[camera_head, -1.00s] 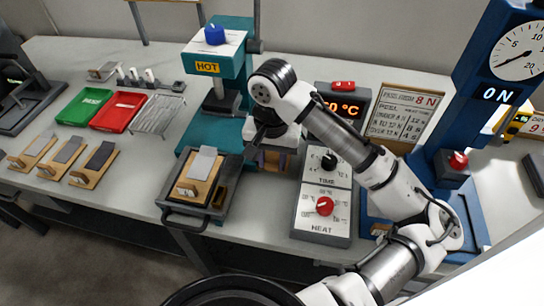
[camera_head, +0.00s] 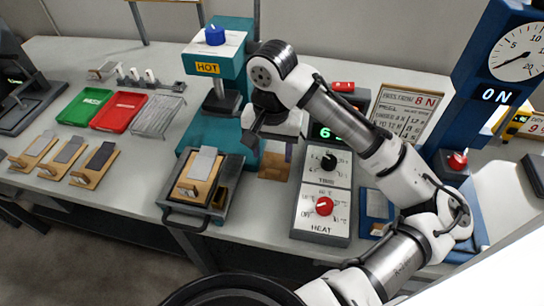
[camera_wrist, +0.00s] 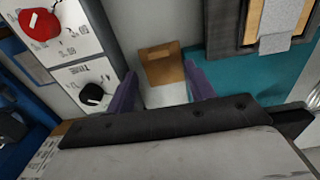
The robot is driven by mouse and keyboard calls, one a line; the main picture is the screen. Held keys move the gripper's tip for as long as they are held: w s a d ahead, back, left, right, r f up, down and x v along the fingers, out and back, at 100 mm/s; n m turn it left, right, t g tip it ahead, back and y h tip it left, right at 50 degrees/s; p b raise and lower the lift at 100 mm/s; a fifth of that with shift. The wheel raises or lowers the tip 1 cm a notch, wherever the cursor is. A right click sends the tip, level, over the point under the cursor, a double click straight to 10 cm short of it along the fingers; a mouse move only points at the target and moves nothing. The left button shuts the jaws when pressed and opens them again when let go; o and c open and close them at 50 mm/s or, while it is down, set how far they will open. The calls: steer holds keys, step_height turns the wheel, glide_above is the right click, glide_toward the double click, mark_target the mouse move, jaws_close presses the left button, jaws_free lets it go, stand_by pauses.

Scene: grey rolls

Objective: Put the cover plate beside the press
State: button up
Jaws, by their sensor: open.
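A tan plate with a slot, which looks like the cover plate (camera_head: 275,172), lies flat on the table just right of the teal press (camera_head: 228,62). It stands between the press and the control box. In the wrist view the plate (camera_wrist: 164,74) shows between and beyond my two purple fingers. My gripper (camera_wrist: 160,68) is open and empty, above the plate and apart from it. In the head view my gripper hides the plate's far part. The press carries a HOT label, and its platen is raised above its base.
A control box (camera_head: 322,195) with knobs stands close right of the plate. A tray (camera_head: 183,216) holding a board and grey strip is in front of the press. Green (camera_head: 84,106) and red (camera_head: 118,110) trays lie left. A blue gauge stand (camera_head: 470,110) is right.

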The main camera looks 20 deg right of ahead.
mark_target(272, 170)
step_height(272, 170, up, 9)
